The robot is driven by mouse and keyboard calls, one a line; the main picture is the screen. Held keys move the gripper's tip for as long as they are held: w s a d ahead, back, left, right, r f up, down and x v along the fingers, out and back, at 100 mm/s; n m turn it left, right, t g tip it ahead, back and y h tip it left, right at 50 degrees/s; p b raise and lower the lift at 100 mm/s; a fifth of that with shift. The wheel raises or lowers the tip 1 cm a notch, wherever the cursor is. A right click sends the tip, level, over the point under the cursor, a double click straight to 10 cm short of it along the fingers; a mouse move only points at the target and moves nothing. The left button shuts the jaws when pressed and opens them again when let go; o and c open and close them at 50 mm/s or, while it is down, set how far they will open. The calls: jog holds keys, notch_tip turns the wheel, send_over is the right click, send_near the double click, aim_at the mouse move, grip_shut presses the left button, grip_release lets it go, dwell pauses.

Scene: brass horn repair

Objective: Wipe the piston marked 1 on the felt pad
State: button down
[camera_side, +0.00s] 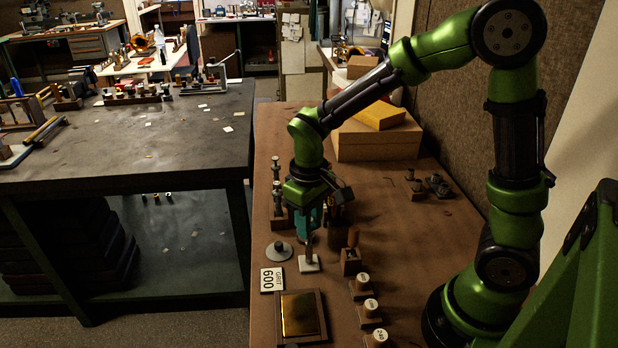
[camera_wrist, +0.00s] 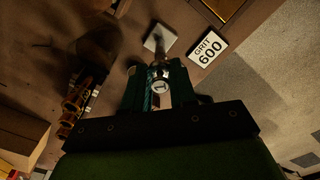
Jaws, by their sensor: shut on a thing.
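My gripper (camera_side: 309,226) is shut on the piston marked 1, a slim metal rod (camera_side: 309,249) pointing down. The piston's lower end is at the pad in both views. I cannot tell whether it touches or sits just above.
A GRIT 600 card (camera_side: 271,279) and a framed brass-coloured plate (camera_side: 300,313) lie in front. A grey disc with a knob (camera_side: 279,251) is left of the pad. A small wooden block (camera_side: 350,262) and several numbered knobs (camera_side: 370,309) stand right. A rack with upright pistons (camera_side: 277,218) stands behind.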

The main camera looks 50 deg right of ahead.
jog(key=shift+f, duration=0.15)
jog(key=shift+s+a, duration=0.1)
jog(key=shift+s+a, duration=0.25)
jog(key=shift+a, duration=0.05)
jog(key=shift+w+d, duration=0.7)
jog(key=shift+d, duration=0.05)
jog(key=shift+s+a, duration=0.15)
jog(key=shift+s+a, duration=0.6)
jog(key=shift+w+d, duration=0.75)
